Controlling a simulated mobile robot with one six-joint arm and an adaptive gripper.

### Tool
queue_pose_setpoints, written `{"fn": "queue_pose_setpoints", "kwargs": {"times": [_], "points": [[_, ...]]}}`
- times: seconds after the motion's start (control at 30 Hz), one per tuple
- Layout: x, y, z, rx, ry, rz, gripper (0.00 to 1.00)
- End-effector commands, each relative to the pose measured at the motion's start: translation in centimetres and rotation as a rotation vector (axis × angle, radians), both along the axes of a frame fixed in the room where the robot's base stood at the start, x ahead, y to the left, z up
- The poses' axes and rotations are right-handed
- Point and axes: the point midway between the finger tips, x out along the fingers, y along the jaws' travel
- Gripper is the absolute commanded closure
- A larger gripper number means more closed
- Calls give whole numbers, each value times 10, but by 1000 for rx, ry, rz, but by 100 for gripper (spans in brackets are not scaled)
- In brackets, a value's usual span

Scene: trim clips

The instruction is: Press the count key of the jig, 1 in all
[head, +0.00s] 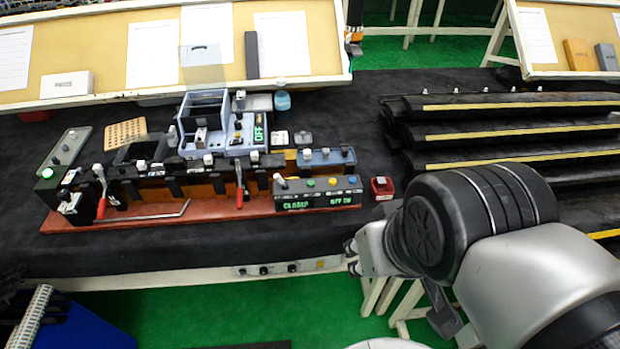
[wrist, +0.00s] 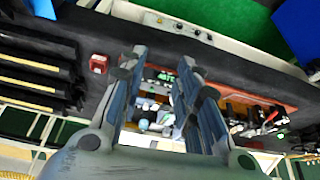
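The jig has a long red-brown base (head: 150,218) with red-handled clamps and a dark control box (head: 318,196) at its right end. The box has coloured round keys on top and a green display that seems to read "CLOSED" on the left; the rest is hard to read. I cannot tell which key is the count key. My gripper (head: 352,257) is at the table's front edge, to the right of and nearer than the box, touching nothing visible. In the wrist view my gripper (wrist: 161,60) has its fingers apart and empty, with part of the jig (wrist: 162,77) seen between them.
A small red box (head: 382,187) stands right of the control box. A blue-grey fixture (head: 215,145) stands behind the jig. Black stepped racks with yellow strips (head: 520,130) fill the right side. Paper-covered boards (head: 110,45) stand at the back. The dark table is clear front left.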

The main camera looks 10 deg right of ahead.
Motion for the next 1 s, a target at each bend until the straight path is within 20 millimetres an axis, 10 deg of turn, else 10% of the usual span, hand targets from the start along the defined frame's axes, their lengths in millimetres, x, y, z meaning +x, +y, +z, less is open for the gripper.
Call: {"fn": "queue_pose_setpoints", "kwargs": {"times": [0.4, 1.0], "points": [[0, 0, 0, 0, 0, 0, 100], [0, 0, 0, 0, 0, 0, 100]]}}
